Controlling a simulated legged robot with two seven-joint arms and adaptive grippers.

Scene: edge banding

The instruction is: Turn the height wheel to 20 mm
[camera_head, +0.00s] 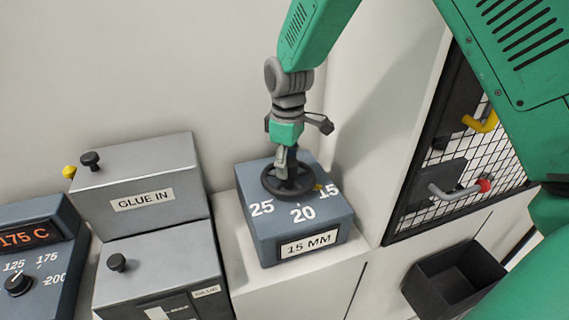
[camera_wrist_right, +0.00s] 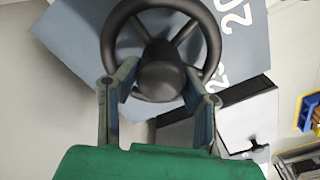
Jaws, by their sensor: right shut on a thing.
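The black height wheel (camera_head: 288,191) sits on top of a blue-grey box (camera_head: 258,222) with the white marks 25, 20 and 15 around its front side. A small yellow pointer (camera_head: 318,187) lies beside the 15 mark. The front label (camera_head: 308,244) reads 15 MM. My right gripper (camera_head: 285,166) comes down from above onto the wheel and is shut on it. In the right wrist view my right gripper's fingers (camera_wrist_right: 160,90) stand on either side of the wheel's hub (camera_wrist_right: 162,72), and its rim and spokes show. My left gripper is not in view.
Left of the box stand grey GLUE IN units (camera_head: 140,180) with black knobs, and a 175 C temperature panel (camera_head: 35,240). To the right are a mesh guard (camera_head: 455,200) with handles and an open black bin (camera_head: 445,285). A pale wall panel stands close behind the box.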

